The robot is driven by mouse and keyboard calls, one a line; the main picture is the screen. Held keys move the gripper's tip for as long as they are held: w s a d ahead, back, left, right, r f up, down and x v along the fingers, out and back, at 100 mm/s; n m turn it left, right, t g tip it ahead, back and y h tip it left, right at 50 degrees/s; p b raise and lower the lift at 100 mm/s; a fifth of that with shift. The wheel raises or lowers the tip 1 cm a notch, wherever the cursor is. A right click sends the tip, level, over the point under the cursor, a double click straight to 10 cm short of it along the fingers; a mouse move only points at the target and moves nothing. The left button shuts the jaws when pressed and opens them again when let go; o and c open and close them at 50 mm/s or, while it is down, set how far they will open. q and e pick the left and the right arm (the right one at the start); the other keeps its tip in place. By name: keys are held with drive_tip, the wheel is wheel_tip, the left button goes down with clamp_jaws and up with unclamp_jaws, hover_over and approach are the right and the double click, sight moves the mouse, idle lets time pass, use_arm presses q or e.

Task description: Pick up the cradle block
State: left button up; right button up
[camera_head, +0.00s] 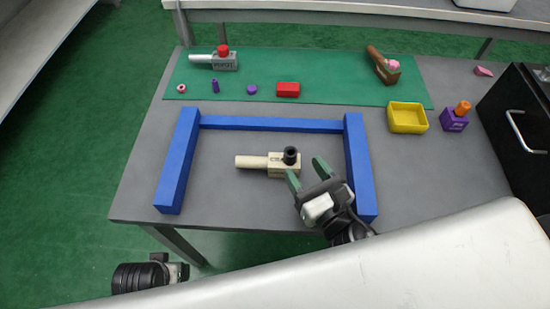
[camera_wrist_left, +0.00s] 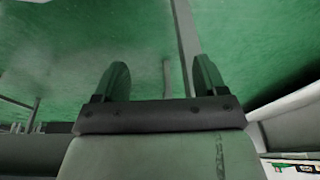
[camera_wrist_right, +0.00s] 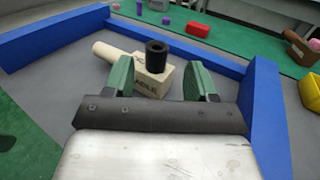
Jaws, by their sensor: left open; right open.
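The cradle block (camera_head: 285,169) is a pale wooden block with a light round handle pointing left and a black ring on top. It lies on the grey table inside the blue frame. Its lettering is only partly readable. In the right wrist view the block (camera_wrist_right: 152,82) shows between and just beyond the green fingers. My right gripper (camera_head: 307,174) is open and empty, at the block's right end; contact cannot be told. My left gripper (camera_head: 176,271) is low, off the table's front edge; in the left wrist view its fingers (camera_wrist_left: 160,80) are apart with nothing between them.
A blue three-sided frame (camera_head: 176,160) surrounds the block left, back and right. On the green mat (camera_head: 330,65) stand a grey block with a red knob (camera_head: 224,60), a red box (camera_head: 288,89) and a brown piece (camera_head: 381,66). A yellow tray (camera_head: 407,118) and purple block (camera_head: 454,120) stand right.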

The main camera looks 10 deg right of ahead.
sight(294, 160)
drive_tip(key=shift+f+x, duration=0.15)
drive_tip(key=shift+x, duration=1.35)
drive_tip(key=shift+f+x, duration=0.15)
drive_tip(key=shift+x, duration=1.4)
drive_tip(key=shift+s+a, duration=0.1)
drive_tip(key=shift+a, duration=0.05)
clamp_jaws()
